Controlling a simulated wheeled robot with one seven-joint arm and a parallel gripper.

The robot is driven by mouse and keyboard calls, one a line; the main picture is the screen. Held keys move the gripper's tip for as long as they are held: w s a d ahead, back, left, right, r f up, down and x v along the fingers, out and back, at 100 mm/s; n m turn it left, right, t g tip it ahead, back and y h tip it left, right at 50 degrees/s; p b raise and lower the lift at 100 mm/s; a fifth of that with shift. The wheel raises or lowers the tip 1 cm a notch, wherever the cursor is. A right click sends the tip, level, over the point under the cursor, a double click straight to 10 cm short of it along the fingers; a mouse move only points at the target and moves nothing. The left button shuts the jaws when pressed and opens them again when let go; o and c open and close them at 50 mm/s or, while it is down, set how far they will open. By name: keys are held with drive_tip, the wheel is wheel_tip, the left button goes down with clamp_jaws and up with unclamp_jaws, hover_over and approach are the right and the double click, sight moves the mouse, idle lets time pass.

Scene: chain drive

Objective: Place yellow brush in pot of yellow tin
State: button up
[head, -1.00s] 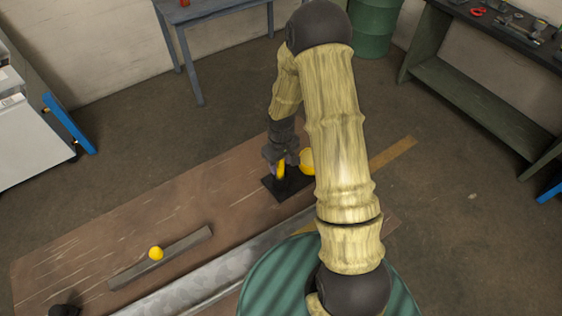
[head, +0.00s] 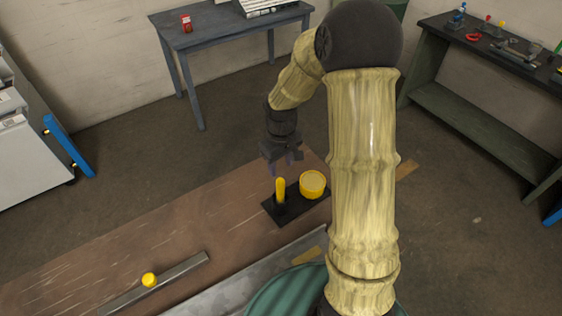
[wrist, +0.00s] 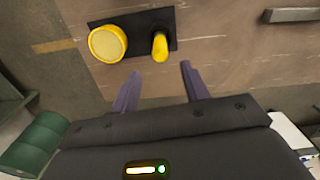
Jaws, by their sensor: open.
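The yellow brush (head: 280,189) stands upright on the left part of a black base (head: 283,218). The yellow tin (head: 312,184) stands on the same base, to the right of the brush. My gripper (head: 280,168) is open and empty, above and behind the brush and apart from it. In the wrist view the brush (wrist: 160,46) lies beyond the open fingers (wrist: 157,88), and the tin (wrist: 108,43) is to its left. I cannot tell whether the brush's lower end sits in a pot.
The base is on a brown wooden table (head: 160,240). A blue-grey table (head: 225,35) and a dark workbench (head: 490,60) stand behind. The table's middle is clear.

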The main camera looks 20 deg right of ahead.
drive_tip(key=shift+r, duration=0.85)
drive_tip(key=shift+s+r, duration=0.1)
drive_tip(key=shift+s, duration=0.05)
drive_tip(key=s+r+m+t, duration=0.1)
drive_tip(key=s+r+m, duration=0.1)
drive_tip(key=s, duration=0.5)
drive_tip(key=s+r+m+t, duration=0.1)
drive_tip(key=s+r+m, duration=0.1)
drive_tip(key=s, duration=0.4)
drive_tip(key=shift+s+r+m+t, duration=0.3)
drive_tip(key=shift+s+r+m, duration=0.1)
drive_tip(key=shift+r, duration=0.1)
drive_tip(key=shift+a, duration=0.1)
drive_tip(key=b+x, duration=0.2)
drive_tip(key=shift+s+f+b, duration=0.1)
drive_tip(key=shift+f+b, duration=0.25)
drive_tip(key=shift+b, duration=0.05)
